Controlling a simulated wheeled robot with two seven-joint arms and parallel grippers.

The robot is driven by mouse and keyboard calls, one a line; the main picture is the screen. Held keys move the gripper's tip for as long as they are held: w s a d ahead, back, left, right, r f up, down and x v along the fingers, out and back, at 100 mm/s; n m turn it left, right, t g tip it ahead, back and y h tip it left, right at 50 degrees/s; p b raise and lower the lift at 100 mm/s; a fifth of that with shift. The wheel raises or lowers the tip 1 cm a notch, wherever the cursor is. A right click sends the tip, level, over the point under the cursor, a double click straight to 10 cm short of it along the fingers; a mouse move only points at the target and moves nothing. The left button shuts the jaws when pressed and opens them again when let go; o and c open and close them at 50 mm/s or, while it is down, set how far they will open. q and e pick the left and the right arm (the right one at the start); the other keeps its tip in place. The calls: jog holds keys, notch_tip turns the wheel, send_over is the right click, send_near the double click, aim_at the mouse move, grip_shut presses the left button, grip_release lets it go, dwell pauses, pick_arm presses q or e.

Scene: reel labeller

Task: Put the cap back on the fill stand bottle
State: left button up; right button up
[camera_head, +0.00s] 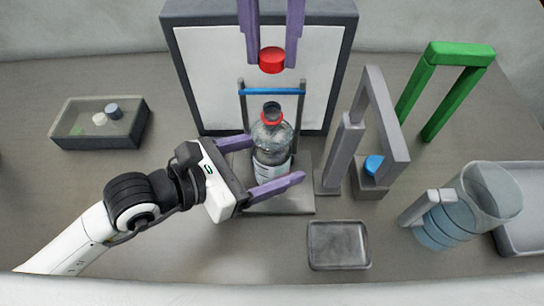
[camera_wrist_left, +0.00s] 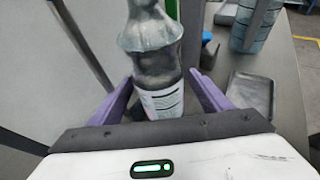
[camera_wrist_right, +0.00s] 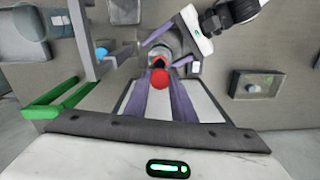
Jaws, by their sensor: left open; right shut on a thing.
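A clear bottle (camera_head: 271,140) with a white label and a red ring at its neck stands upright on the fill stand (camera_head: 280,203). My left gripper (camera_head: 270,164) is open, with one purple finger on each side of the bottle; the left wrist view also shows the bottle (camera_wrist_left: 153,65) between its fingers. My right gripper (camera_head: 272,58) is shut on the red cap (camera_head: 272,61) and holds it above the bottle mouth, apart from it. In the right wrist view the cap (camera_wrist_right: 159,88) hides part of the bottle.
A blue bar (camera_head: 270,92) on two posts stands behind the bottle. A grey frame (camera_head: 345,150) with a blue button, a green frame (camera_head: 440,75), a jug (camera_head: 465,205) and a small tray (camera_head: 338,245) are at right. A grey bin (camera_head: 98,130) is at left.

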aim_at(287, 155)
pick_arm(q)
jog(key=shift+x, duration=1.8)
jog(key=shift+c, duration=0.5)
jog(key=c, duration=1.5)
pick_arm(e)
jog(key=shift+s+f, duration=0.1)
jog(key=shift+f, duration=2.4)
